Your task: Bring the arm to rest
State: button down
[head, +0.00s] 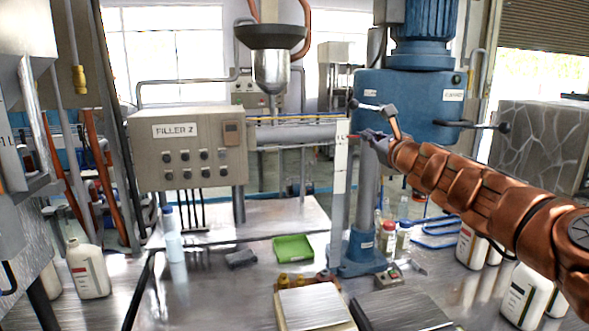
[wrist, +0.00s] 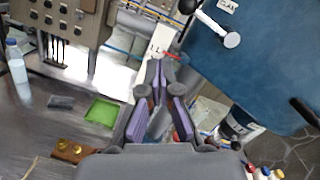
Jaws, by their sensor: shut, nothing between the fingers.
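My arm reaches in from the lower right of the head view, copper-coloured and ribbed. My gripper (head: 368,135) is at its far end, raised in front of the blue machine (head: 410,95) and well above the table. In the wrist view my gripper (wrist: 158,68) shows with its purple-padded fingers converging at the tips, shut and empty. A lever with a pale knob (head: 390,110) on the blue machine is very close to my gripper in the head view. I cannot tell whether they touch.
The filler control box (head: 190,150) stands left. On the metal table are a green tray (head: 294,248), a clear bottle (head: 172,235), a white jug (head: 88,268) and a silver-topped block (head: 314,308). More white jugs (head: 524,296) stand at the right under my arm.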

jog(key=s+a+r+n+g+y, duration=0.1)
jog(key=s+a+n+g+y, duration=0.15)
jog(key=s+a+n, duration=0.45)
jog(key=s+a+n+g+y, duration=0.25)
jog(key=a+n+y, duration=0.2)
jog(key=a, duration=0.55)
jog(key=s+a+f+n+g+h, duration=0.1)
jog(key=s+a+f+n+g, duration=0.2)
jog(key=s+a+f+n, duration=0.25)
jog(key=s+a+f+n+g, duration=0.3)
jog(key=s+f+n, duration=0.25)
jog(key=s, duration=0.35)
jog(key=s+d+f+n+g+h, duration=0.2)
jog(key=s+d+f+h, duration=0.1)
jog(key=s+f, duration=0.4)
jog(key=s+d+f+n+g+h, duration=0.25)
jog(key=s+f, duration=0.35)
jog(key=f, duration=0.3)
jog(key=s+d+f+g+h, duration=0.2)
jog(key=s+d+f, duration=0.2)
jog(key=s+d, duration=0.2)
jog(key=s+d+f+n+g+h, duration=0.1)
jog(key=s+d+f, duration=0.3)
jog(key=s, duration=0.5)
jog(key=d+g+h, duration=0.1)
jog(key=d, duration=0.1)
jog(key=shift+s+d+f+g+h, duration=0.15)
jog(key=shift+d+f+g+h, duration=0.2)
